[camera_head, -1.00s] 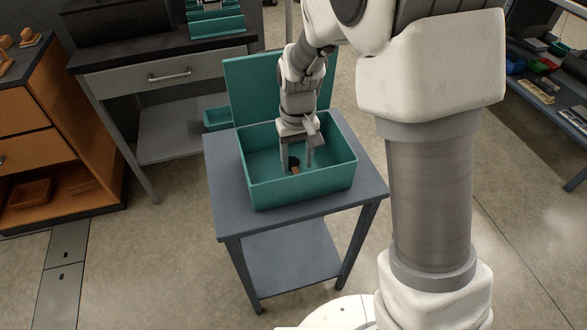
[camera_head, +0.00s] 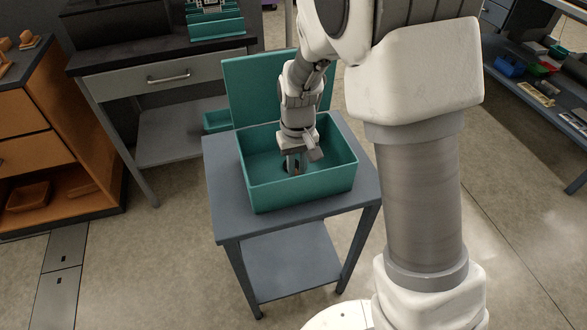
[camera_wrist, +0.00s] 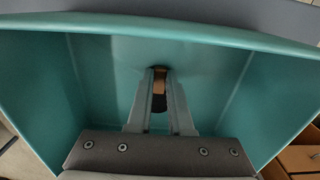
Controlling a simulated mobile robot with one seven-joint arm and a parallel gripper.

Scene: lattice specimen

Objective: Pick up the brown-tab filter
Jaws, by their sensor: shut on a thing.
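The brown-tab filter (camera_wrist: 159,88) is small, with a brown part and dark ends. It sits between the fingertips of my gripper (camera_wrist: 160,95) in the wrist view. My gripper (camera_head: 294,165) reaches down into a teal box (camera_head: 300,189) and is shut on the filter low inside it. In the head view the fingers hide most of the filter. I cannot tell whether it still touches the box floor.
The teal box has a raised lid (camera_head: 250,85) behind it and stands on a small grey table (camera_head: 228,180). Its walls surround my gripper closely. A grey bench (camera_head: 150,80) and an orange-brown cabinet (camera_head: 50,150) stand to the left. A shelf (camera_head: 545,105) is far right.

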